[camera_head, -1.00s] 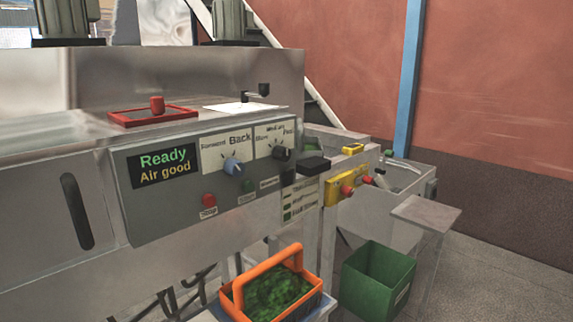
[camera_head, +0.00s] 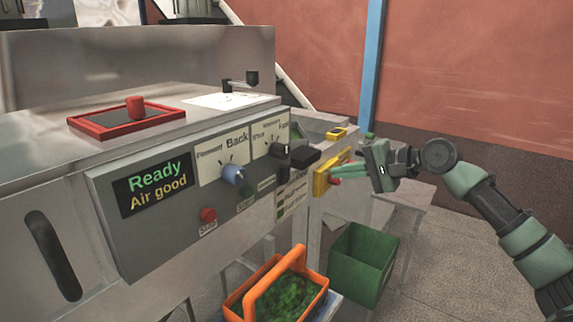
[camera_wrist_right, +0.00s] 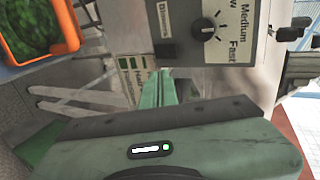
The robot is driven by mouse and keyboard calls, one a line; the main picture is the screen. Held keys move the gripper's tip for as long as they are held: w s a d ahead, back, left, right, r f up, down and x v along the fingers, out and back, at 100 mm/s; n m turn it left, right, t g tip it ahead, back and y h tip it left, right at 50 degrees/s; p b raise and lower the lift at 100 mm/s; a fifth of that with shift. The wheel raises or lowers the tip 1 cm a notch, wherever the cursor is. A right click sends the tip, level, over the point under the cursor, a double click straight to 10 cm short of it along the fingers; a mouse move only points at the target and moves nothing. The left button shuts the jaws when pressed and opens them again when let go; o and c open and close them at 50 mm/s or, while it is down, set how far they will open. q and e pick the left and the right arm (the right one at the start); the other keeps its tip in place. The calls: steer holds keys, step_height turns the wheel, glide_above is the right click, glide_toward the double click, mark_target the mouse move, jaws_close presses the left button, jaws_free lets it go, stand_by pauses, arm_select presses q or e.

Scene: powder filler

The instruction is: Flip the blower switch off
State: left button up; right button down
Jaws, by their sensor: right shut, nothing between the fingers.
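The grey control panel (camera_head: 150,235) in the head view carries a blue-grey knob (camera_head: 233,174) and a dark speed knob (camera_head: 277,149). A small label (camera_head: 266,183) sits below the speed knob; in the right wrist view it seems to read "Blowers" (camera_wrist_right: 163,18). A small dark part (camera_head: 283,174) beside it may be the blower switch, but I cannot tell its position. My right gripper (camera_head: 337,171) is shut and empty, to the right of the panel, near the yellow box. Its green fingertips (camera_wrist_right: 166,73) point towards the panel side in the wrist view. My left gripper is not in view.
A black block (camera_head: 305,156) juts out at the panel's right end. The yellow box (camera_head: 321,181) with red buttons is beyond it. An orange basket (camera_head: 262,272) of green stuff and a green bin (camera_head: 358,283) stand below.

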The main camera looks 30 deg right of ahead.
steer(key=shift+s+a+r, duration=0.15)
steer(key=shift+r, duration=0.2)
steer(key=p, duration=0.7)
glide_toward(287, 171)
steer(key=x, duration=0.5)
steer(key=shift+w+a, duration=0.2)
steer(key=shift+w, duration=0.15)
steer(key=shift+w+a+f, duration=0.1)
steer(key=shift+w+f, duration=0.1)
